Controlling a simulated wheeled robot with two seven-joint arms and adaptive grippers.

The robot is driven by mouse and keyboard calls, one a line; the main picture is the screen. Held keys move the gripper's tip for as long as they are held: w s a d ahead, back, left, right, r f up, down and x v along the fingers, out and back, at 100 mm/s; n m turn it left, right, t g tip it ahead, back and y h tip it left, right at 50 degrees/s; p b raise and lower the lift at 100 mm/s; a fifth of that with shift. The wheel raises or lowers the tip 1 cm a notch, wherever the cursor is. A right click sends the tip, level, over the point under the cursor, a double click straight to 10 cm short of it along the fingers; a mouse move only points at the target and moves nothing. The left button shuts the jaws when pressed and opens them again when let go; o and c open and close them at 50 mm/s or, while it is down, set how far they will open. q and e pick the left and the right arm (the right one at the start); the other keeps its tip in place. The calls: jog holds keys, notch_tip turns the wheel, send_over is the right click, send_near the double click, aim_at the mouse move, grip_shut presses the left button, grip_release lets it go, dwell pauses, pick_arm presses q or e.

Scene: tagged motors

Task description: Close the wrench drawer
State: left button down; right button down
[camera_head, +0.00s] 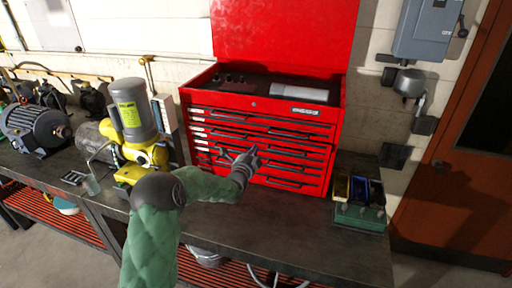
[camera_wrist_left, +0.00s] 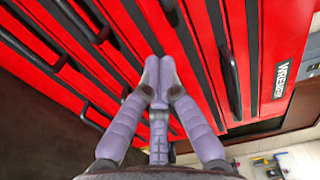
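The red tool chest (camera_head: 186,130) stands on the workbench with its lid up and several drawers in its front. A drawer at the chest's top carries a white label (camera_head: 305,111); in the left wrist view a label reading WRENCH (camera_wrist_left: 284,79) marks the wrench drawer (camera_wrist_left: 262,50). I cannot tell how far that drawer stands out. My left gripper (camera_head: 238,153) is in front of the drawer fronts, left of centre and below the labelled drawer. In the left wrist view its fingertips (camera_wrist_left: 159,65) are together with nothing visible between them. Contact with a drawer is unclear. My right gripper is out of view.
A yellow and grey machine (camera_head: 133,120) stands close left of the chest, with a grey motor (camera_head: 35,128) farther left. A green holder with small bins (camera_head: 359,217) sits at the bench's right. The bench (camera_head: 270,225) is clear in front of the chest.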

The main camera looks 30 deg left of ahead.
aim_at(258, 141)
pick_arm(q)
jog(key=shift+x, duration=1.65)
jog(key=shift+b+x, duration=1.05)
jog(key=shift+a+r, duration=0.1)
jog(key=shift+r, duration=0.15)
jog(key=shift+f, duration=0.1)
